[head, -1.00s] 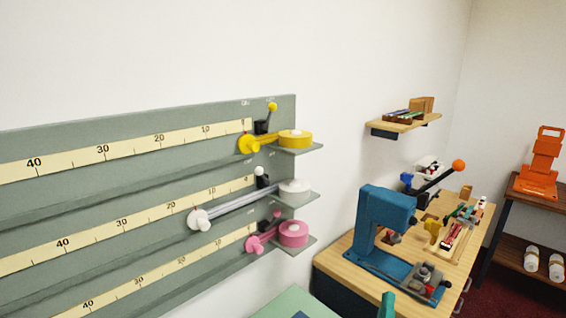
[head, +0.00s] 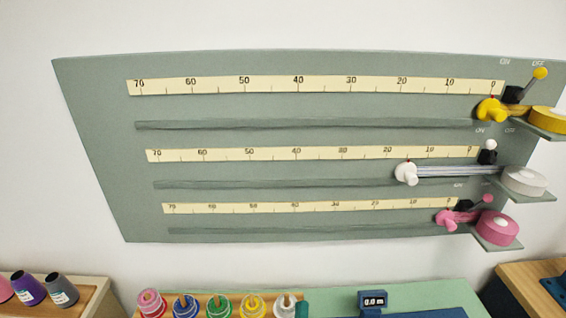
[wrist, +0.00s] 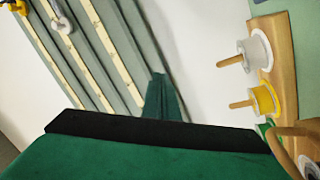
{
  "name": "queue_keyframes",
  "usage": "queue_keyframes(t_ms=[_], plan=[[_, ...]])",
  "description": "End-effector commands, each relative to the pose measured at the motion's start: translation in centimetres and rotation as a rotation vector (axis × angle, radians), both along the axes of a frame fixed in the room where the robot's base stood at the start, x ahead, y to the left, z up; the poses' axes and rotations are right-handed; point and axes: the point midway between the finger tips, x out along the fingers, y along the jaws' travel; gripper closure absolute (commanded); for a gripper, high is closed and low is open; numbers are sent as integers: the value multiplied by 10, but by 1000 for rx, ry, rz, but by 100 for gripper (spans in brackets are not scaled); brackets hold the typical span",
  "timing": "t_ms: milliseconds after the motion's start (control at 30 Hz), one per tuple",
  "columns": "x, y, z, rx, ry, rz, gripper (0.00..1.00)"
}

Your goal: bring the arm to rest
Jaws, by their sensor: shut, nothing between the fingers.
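My gripper (wrist: 162,96) shows in the wrist view as dark green fingers, shut with nothing between them. A small green tip of it also shows at the bottom edge of the head view (head: 302,309), beside the white spool. It touches nothing that I can make out. The rest of my arm is out of the head view.
A grey-green wall board (head: 95,130) carries three scales, with yellow (head: 490,109), white (head: 406,173) and pink (head: 446,218) sliders. Below it, several spools on a wooden rack (wrist: 285,60) stand near my gripper. A small display (head: 373,300) and cones (head: 62,290) flank them.

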Motion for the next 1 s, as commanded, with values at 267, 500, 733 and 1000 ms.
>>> queue_keyframes(t_ms=[267,500,733,1000], plan=[[-47,26,-37,158,77,86,100],[-109,36,-75,381,175,137,100],[-175,44,-99,611,271,157,100],[-249,46,-111,878,367,136,100]])
